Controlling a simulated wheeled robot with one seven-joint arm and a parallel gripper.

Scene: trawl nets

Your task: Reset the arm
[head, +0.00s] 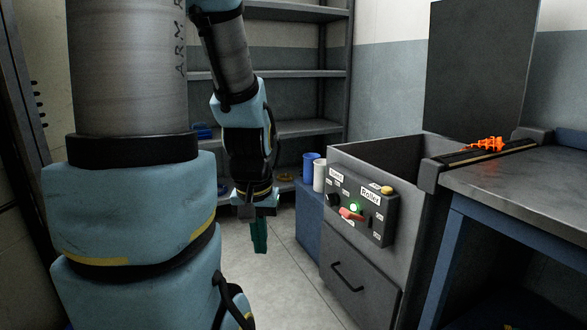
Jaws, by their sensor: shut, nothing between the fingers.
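My arm fills the left and middle of the head view, with a thick grey and light-blue link close to the camera. The arm bends down from the top to my gripper (259,236). The gripper points down, with its teal fingers shut and nothing visible between them. It hangs in free air over the floor, left of the control box (360,208) and apart from it.
The control box has a lit green light, a red lever and a knob, on a grey cabinet (345,265). A workbench (530,180) with an orange item (485,144) stands right. Shelves (310,75) stand behind. Blue and white cylinders (310,165) stand near the cabinet. Floor (285,285) is clear.

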